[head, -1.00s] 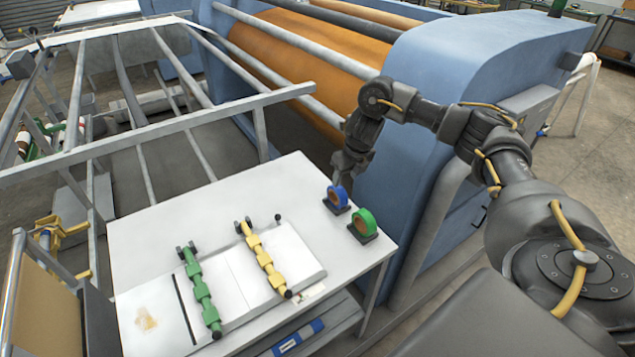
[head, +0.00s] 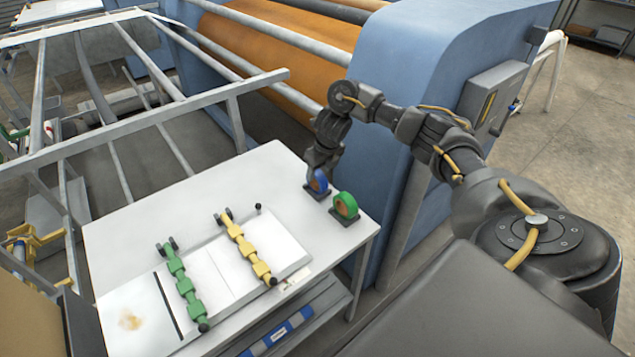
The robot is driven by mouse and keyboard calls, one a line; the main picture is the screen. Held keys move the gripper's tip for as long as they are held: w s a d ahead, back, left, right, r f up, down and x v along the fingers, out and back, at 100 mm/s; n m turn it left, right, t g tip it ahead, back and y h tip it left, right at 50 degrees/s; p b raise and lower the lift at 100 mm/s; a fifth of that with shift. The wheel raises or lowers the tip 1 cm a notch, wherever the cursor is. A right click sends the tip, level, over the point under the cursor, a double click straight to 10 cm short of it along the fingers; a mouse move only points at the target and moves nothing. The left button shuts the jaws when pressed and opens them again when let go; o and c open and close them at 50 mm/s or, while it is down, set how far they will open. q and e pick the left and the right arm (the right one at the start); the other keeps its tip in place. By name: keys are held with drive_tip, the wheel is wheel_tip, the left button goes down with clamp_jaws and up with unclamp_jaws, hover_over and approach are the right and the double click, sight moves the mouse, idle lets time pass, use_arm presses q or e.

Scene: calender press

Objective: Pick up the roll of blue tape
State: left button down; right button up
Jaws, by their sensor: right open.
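The roll of blue tape (head: 319,182) stands upright on a dark base at the back right of the white table (head: 270,178). My right gripper (head: 318,172) is right at the roll, coming down from above and behind it. Its fingers are dark and partly hidden by the roll, and I cannot tell whether they touch it. The right gripper is open. My left gripper is not in view.
A roll of green tape (head: 345,206) on its own dark base stands close to the right of the blue one. A green tool (head: 181,283) and a yellow tool (head: 246,247) lie at the table's front. The blue press housing (head: 400,100) rises behind.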

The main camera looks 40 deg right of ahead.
drive_tip(key=x, duration=0.2)
drive_tip(key=p+x, duration=0.1)
drive_tip(key=x, duration=0.1)
drive_tip(key=shift+w+a, duration=0.1)
drive_tip(key=shift+w, duration=0.15)
drive_tip(key=shift+f, duration=0.35)
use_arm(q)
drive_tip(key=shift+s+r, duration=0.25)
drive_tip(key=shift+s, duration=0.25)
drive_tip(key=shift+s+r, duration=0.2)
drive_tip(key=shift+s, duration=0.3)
use_arm(e)
drive_tip(key=c, duration=1.1)
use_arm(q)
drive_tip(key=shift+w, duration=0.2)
use_arm(e)
drive_tip(key=shift+r, duration=0.2)
